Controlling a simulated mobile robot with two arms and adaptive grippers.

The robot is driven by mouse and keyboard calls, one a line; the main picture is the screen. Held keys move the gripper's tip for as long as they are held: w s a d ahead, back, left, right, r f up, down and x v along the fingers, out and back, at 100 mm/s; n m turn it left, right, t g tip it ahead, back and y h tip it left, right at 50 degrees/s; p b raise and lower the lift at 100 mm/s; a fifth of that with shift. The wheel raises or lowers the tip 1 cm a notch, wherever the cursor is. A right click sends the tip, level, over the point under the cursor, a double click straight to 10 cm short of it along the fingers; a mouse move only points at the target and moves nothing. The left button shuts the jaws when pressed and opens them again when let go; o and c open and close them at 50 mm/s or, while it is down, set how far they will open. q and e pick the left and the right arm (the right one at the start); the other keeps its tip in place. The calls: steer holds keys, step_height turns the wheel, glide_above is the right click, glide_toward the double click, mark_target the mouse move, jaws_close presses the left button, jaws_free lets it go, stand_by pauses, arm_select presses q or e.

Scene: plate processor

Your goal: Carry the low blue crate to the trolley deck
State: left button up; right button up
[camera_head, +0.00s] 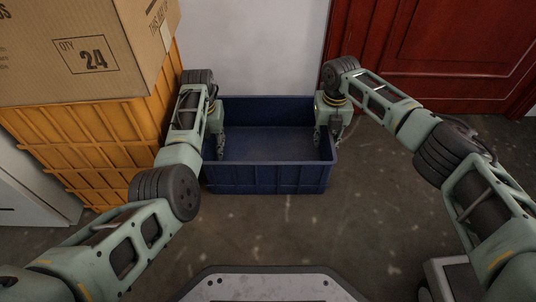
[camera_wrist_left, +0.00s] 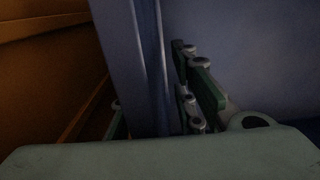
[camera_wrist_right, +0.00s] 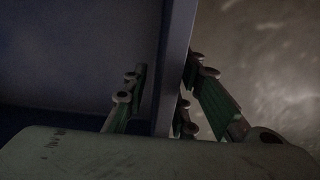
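The low blue crate (camera_head: 267,178) is in the middle of the head view, upright, and its visible inside looks empty. My left gripper (camera_head: 219,146) is at its left end wall, with one finger inside the crate and the other largely hidden outside. In the left wrist view the wall (camera_wrist_left: 148,70) runs between the fingers of this gripper (camera_wrist_left: 160,110), which look closed on it. My right gripper (camera_head: 328,138) is at the right end wall. In the right wrist view its fingers (camera_wrist_right: 164,95) sit close on both sides of that wall (camera_wrist_right: 177,55). The trolley deck cannot be identified.
An orange crate stack (camera_head: 95,145) with a cardboard box (camera_head: 85,55) on top stands close left of the blue crate. A white wall (camera_head: 265,45) and a red door (camera_head: 450,50) are behind.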

arm_select(q)
jaws_close()
arm_select(e)
jaws_close()
arm_select(q)
steer(key=shift+r, duration=0.15)
arm_select(e)
steer(key=shift+r, duration=0.15)
